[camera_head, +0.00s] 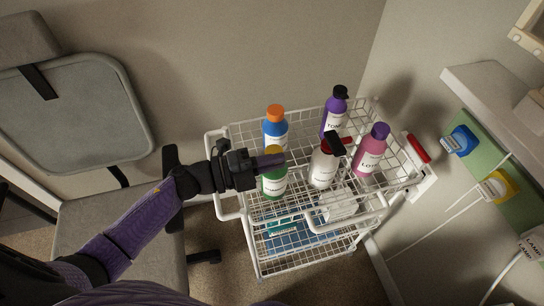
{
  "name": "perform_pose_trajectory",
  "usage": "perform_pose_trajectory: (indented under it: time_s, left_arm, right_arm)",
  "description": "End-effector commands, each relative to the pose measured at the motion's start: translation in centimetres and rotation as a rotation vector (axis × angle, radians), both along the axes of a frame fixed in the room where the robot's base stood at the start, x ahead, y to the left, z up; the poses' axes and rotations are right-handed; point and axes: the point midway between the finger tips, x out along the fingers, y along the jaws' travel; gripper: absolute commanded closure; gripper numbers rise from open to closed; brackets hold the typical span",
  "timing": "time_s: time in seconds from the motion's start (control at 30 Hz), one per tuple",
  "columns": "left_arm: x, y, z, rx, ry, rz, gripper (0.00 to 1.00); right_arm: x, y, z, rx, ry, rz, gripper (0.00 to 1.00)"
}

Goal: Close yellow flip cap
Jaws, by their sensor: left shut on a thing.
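A green bottle (273,187) with a white label stands upright at the front left of the white wire cart's top basket. Its yellow cap (273,149) shows just above and behind my left gripper (270,162). My left arm comes in from the left, and the gripper's fingers lie across the top of the green bottle, shut on the yellow cap. The fingers hide the lower part of the cap and the bottle's neck, so I cannot tell how far the flip lid is open. My right gripper is not in view.
The white wire cart (232,198) also holds a blue bottle with an orange cap (275,130), a purple bottle (334,118), a white spray bottle (322,170) and a pink bottle (371,155). A grey chair (75,115) stands left. A shelf with blue and yellow items is at right.

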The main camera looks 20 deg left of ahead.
Motion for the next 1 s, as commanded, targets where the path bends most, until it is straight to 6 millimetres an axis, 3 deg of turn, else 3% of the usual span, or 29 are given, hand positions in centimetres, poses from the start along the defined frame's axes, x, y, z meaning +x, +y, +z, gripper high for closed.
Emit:
perform_pose_trajectory:
  time_s: [0.57, 0.6, 0.7, 1.0]
  left_arm:
    - [-0.17, -0.09, -0.82, 0.102, -0.149, 0.001, 1.0]
    - [-0.17, -0.09, -0.82, 0.102, -0.149, 0.001, 0.86]
    - [-0.17, -0.09, -0.81, 0.102, -0.149, 0.001, 0.68]
    - [-0.39, 0.23, -0.85, 0.101, -0.146, 0.001, 0.68]
  right_arm:
    - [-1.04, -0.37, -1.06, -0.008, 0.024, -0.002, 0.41]
    - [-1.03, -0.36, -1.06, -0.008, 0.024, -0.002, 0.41]
    - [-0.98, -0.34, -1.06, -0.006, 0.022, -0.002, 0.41]
    - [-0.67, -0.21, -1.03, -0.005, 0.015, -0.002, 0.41]
